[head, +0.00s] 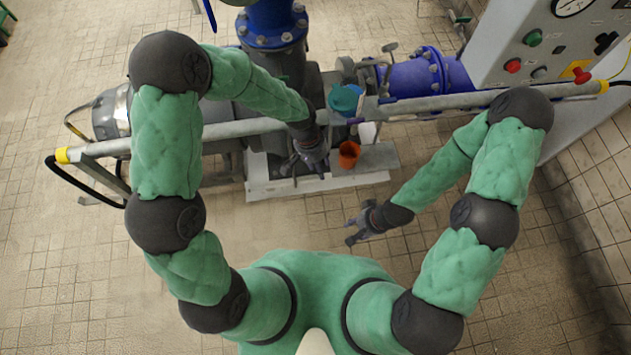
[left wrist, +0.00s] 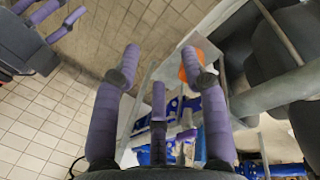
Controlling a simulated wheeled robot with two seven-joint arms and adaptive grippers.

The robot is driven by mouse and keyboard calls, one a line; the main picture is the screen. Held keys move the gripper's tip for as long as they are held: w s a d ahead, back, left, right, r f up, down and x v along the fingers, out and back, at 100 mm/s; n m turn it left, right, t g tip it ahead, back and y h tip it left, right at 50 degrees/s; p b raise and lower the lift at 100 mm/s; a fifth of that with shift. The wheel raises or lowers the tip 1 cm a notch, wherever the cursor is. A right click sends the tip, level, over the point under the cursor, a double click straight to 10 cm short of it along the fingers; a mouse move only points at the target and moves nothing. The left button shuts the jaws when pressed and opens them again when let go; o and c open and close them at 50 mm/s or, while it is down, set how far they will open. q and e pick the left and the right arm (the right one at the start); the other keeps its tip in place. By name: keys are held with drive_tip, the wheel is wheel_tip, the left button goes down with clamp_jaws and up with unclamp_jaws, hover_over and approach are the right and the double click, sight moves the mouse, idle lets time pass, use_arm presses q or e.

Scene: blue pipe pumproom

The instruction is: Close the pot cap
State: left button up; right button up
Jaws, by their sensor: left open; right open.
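An orange cup-shaped pot (head: 349,154) stands on a grey ledge near the middle of the head view, its opening looking dark. A teal round piece (head: 343,99) is just behind it by the grey rail; I cannot tell whether it is the cap. My left gripper (head: 292,168) is open, just left of the orange pot and apart from it. In the left wrist view, the orange pot (left wrist: 191,66) shows partly behind the right finger of the left gripper (left wrist: 158,62). My right gripper (head: 354,232) is open and empty, nearer my body. It also shows in the left wrist view (left wrist: 52,28).
Blue pipes (head: 272,28) and a grey control panel (head: 545,45) stand at the back and right. The tiled floor (head: 90,270) is clear on the left.

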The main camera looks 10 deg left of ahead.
use_arm(q)
drive_tip(key=shift+n+h, duration=0.3)
drive_tip(key=shift+h, duration=0.1)
drive_tip(key=shift+s+a+f+b, duration=0.1)
drive_tip(key=shift+s+f+b, duration=0.25)
drive_tip(key=shift+f, duration=0.5)
drive_tip(key=shift+s+a+f+b, duration=0.2)
drive_tip(key=shift+s+f, duration=0.1)
drive_tip(key=shift+f, duration=0.5)
drive_tip(key=shift+s+a+f+b, duration=0.1)
drive_tip(key=shift+s+f+b, duration=0.25)
drive_tip(key=shift+f, duration=0.5)
use_arm(e)
drive_tip(key=shift+s+f, duration=0.15)
drive_tip(key=shift+f, duration=0.95)
